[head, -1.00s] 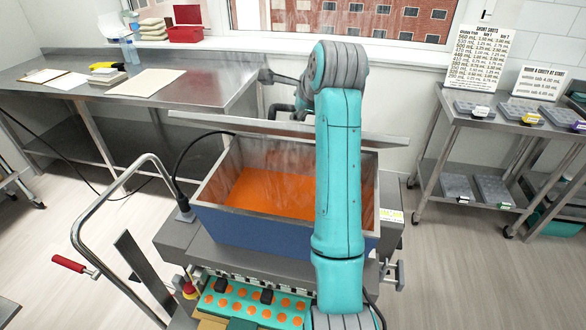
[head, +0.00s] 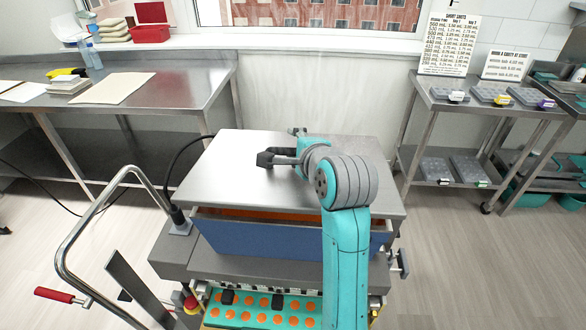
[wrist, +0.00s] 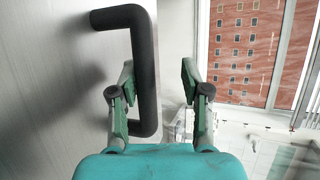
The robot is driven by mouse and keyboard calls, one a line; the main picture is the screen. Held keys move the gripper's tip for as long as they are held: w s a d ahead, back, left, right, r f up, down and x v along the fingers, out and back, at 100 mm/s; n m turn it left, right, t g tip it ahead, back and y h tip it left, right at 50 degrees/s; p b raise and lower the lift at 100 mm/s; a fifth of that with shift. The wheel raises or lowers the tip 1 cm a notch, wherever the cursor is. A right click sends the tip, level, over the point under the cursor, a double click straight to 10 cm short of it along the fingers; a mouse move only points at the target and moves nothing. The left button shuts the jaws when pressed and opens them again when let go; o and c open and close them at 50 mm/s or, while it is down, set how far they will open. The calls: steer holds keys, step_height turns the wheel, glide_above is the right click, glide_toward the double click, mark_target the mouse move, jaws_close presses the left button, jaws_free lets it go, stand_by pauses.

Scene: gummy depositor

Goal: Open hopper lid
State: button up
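The hopper lid (head: 240,180) is a flat grey metal plate lying over most of the blue hopper (head: 280,238). A thin gap at the front shows orange inside. The lid surface fills the left of the wrist view (wrist: 50,130). Its dark C-shaped handle (wrist: 145,70) is close to my gripper (wrist: 159,80). The fingers are open and apart, with the handle bar showing between them, nearer the left finger. I cannot tell whether they touch.
A curved metal push bar (head: 85,215) with a red grip stands at the left. A green mould tray (head: 265,308) with orange cavities sits in front. Steel tables stand at back left (head: 150,85) and right (head: 480,110). Bare floor lies on both sides.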

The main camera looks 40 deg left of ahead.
steer(key=shift+n+t+y, duration=0.3)
steer(key=shift+t+y, duration=0.4)
steer(key=shift+y, duration=0.2)
steer(key=f, duration=0.1)
steer(key=s+f, duration=0.1)
steer(key=f, duration=0.2)
steer(key=shift+s+d, duration=0.2)
steer(key=shift+d, duration=0.15)
steer(key=shift+v, duration=1.35)
